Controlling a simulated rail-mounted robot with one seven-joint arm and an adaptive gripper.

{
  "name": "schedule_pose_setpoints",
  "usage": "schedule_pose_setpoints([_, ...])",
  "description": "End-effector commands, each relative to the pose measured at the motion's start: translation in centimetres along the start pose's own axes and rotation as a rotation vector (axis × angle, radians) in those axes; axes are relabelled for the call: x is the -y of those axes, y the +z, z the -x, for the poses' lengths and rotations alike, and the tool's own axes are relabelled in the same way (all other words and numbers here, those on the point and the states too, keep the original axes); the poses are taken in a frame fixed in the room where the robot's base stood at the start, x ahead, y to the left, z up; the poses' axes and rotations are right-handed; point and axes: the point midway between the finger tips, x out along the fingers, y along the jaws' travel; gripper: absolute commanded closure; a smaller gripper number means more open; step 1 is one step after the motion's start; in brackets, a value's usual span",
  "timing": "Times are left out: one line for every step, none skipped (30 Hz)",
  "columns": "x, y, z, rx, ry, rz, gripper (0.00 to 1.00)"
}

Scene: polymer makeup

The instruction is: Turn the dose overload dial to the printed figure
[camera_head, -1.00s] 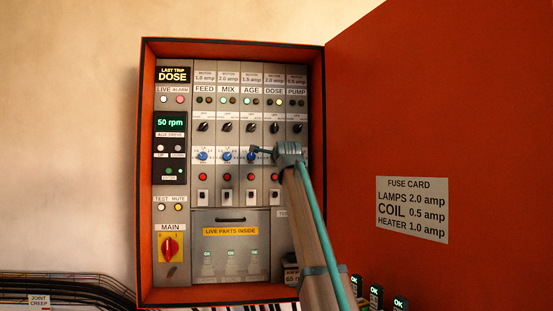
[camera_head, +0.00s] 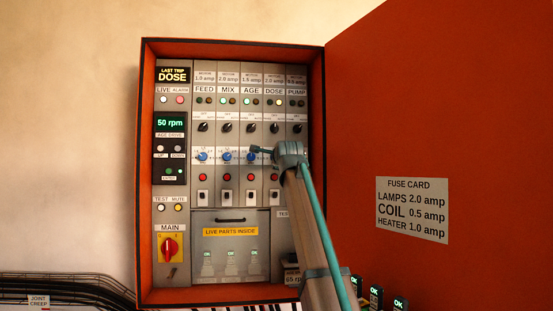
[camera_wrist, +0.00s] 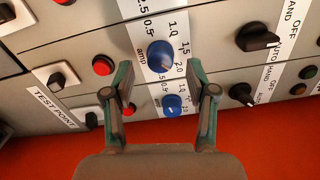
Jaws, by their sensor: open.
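The dose overload dial (camera_wrist: 160,55) is a blue knob with a scale printed around it in amps, in the wrist view. Its pointer setting is not clear to me. In the head view my arm hides this dial; the DOSE label (camera_head: 274,91) shows above, with a motor card (camera_head: 274,77) that seems to read 2.0 amp. My gripper (camera_wrist: 160,75) is open, its two fingers apart on either side of the dial, not visibly touching it. The gripper also shows in the head view (camera_head: 277,151) in front of the panel.
A second blue dial (camera_wrist: 172,105) sits close by, lower between the fingers. Red buttons (camera_wrist: 103,64) and black selector knobs (camera_wrist: 257,37) flank the dials. The open orange door (camera_head: 450,120) stands to the right, with a fuse card (camera_head: 412,209).

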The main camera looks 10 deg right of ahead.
Motion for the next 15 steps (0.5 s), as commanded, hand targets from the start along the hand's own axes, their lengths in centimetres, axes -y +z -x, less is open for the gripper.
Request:
schedule_pose_setpoints([-0.1, 0.0, 1.1, 0.0, -0.001, 0.0, 0.43])
schedule_pose_setpoints([-0.1, 0.0, 1.6, 0.0, -0.002, 0.0, 0.43])
schedule_pose_setpoints([-0.1, 0.0, 2.4, 0.0, -0.002, 0.0, 0.43])
schedule_pose_setpoints([-0.1, 0.0, 3.0, 0.001, -0.002, 0.0, 0.43])
schedule_pose_setpoints([-0.1, 0.0, 3.5, 0.001, -0.002, 0.0, 0.43])
schedule_pose_setpoints([-0.2, 0.0, 4.3, 0.0, -0.002, 0.0, 0.43])
schedule_pose_setpoints([-0.2, 0.0, 4.9, 0.0, -0.001, 0.0, 0.43])
schedule_pose_setpoints([-0.2, 0.0, 5.5, 0.0, -0.001, 0.0, 0.43])
schedule_pose_setpoints([-0.2, 0.0, 6.3, 0.0, -0.002, 0.0, 0.43])
schedule_pose_setpoints([-0.2, 0.0, 6.9, 0.001, -0.002, 0.0, 0.43])
schedule_pose_setpoints([-0.1, 0.0, 7.4, 0.001, -0.002, 0.0, 0.43])
schedule_pose_setpoints([-0.1, 0.0, 8.0, 0.0, -0.001, 0.0, 0.43])
schedule_pose_setpoints([-0.1, 0.0, 8.4, 0.0, -0.001, 0.0, 0.43])
schedule_pose_setpoints([-0.1, 0.0, 8.8, 0.0, -0.001, 0.0, 0.43])
schedule_pose_setpoints([-0.1, 0.0, 9.1, 0.0, -0.001, 0.0, 0.43])
